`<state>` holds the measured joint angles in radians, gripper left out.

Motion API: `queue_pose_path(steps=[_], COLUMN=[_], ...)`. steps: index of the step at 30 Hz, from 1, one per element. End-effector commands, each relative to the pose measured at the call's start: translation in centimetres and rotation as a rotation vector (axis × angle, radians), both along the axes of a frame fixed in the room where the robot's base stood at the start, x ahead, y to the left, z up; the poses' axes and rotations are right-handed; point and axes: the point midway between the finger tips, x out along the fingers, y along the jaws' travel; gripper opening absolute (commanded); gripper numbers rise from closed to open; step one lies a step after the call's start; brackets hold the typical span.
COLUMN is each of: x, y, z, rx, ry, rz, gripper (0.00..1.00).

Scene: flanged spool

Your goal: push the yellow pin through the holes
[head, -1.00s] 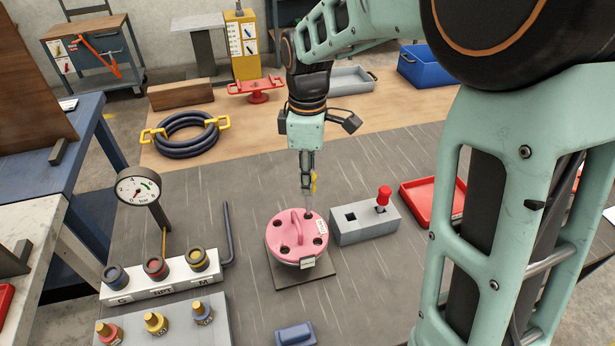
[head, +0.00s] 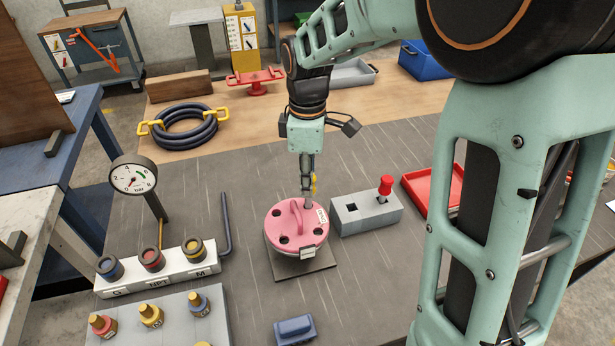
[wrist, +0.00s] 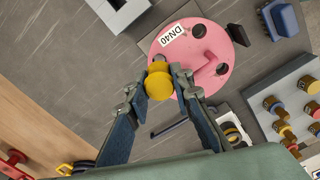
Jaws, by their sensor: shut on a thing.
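The yellow pin has a round yellow head, seen in the wrist view (wrist: 159,84), and a grey shank in the head view (head: 308,201). My gripper (head: 308,184) is shut on the pin, its fingers on either side of the head in the wrist view (wrist: 160,78). The pin hangs upright over the back-right hole of the pink flanged spool (head: 296,222). Its lower end meets that hole in the picture; how far it is in, I cannot tell. The other flange holes look empty. The holes below the top flange are hidden.
The spool stands on a dark square plate (head: 301,272). A grey block (head: 365,213) with a square hole and a red-topped peg is to its right, beside a red tray (head: 432,190). A blue block (head: 294,331) lies in front. A gauge (head: 134,179) and fittings racks stand left.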

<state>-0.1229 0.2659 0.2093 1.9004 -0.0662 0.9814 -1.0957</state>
Motion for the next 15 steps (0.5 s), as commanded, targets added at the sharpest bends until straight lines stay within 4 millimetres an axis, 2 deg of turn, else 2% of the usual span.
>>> queue_pose_path(steps=[4,12,13,15], x=[0.02,0.03,0.03,0.03], y=[0.0,0.01,0.01,0.01], z=[-0.8,-0.8,-0.79,-0.79], rx=[0.0,0.0,0.0,0.0], ry=[-0.001,-0.001,-0.001,-0.001], rz=[0.0,0.0,0.0,0.0], gripper=[0.0,0.0,0.23,0.31])
